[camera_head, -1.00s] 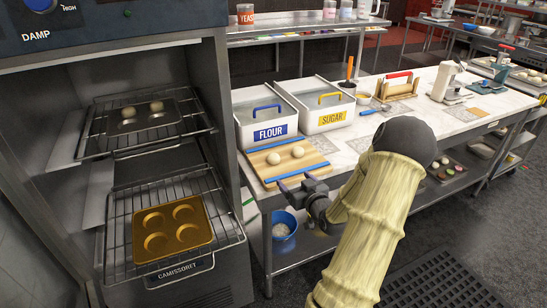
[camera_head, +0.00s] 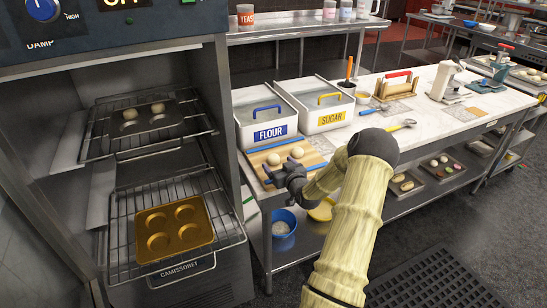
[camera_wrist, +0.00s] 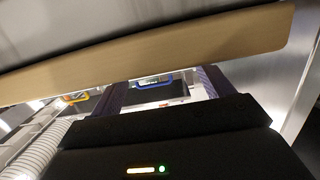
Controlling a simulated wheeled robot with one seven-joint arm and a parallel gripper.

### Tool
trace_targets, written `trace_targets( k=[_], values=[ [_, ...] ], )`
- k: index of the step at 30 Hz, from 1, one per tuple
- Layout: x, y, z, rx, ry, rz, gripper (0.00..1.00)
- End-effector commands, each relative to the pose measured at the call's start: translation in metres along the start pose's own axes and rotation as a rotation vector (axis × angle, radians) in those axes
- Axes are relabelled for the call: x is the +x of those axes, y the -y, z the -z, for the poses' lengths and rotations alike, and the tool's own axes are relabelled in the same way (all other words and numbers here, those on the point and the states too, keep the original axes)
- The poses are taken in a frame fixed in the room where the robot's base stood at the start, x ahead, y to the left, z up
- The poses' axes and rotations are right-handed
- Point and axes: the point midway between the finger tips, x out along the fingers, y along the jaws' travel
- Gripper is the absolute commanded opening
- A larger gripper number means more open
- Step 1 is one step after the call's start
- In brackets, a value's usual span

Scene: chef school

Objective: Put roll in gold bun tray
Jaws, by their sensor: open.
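Two pale dough rolls, a left one (camera_head: 273,159) and a right one (camera_head: 297,152), sit on a wooden board (camera_head: 312,158) with blue stripes at the counter's near-left corner. The gold bun tray (camera_head: 173,230), with several round cups that look empty, lies on the lower oven rack at the left. My gripper (camera_head: 279,167) is open at the board's front edge, close to the left roll; whether it touches is unclear. In the wrist view my fingers (camera_wrist: 167,88) are spread apart, with a long pale wooden edge across the top. No roll is clear there.
A dark tray (camera_head: 146,126) with two rolls is on the upper oven rack (camera_head: 100,148). The flour bin (camera_head: 266,121) and sugar bin (camera_head: 317,107) stand behind the board. A blue bucket (camera_head: 284,222) is below the counter. The oven's side wall stands left of the counter.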

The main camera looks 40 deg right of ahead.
Motion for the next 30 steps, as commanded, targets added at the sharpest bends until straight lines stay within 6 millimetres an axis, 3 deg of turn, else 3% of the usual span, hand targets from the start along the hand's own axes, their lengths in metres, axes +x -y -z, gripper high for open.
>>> trace_targets(
  k=[11, 22, 30],
  values=[
    [0.004, -0.001, 0.000, 0.001, 0.001, 0.000, 0.80],
    [0.046, -0.007, 0.001, 0.001, 0.000, 0.001, 0.80],
    [0.052, -0.008, 0.000, 0.000, 0.000, -0.001, 0.80]
  ],
)
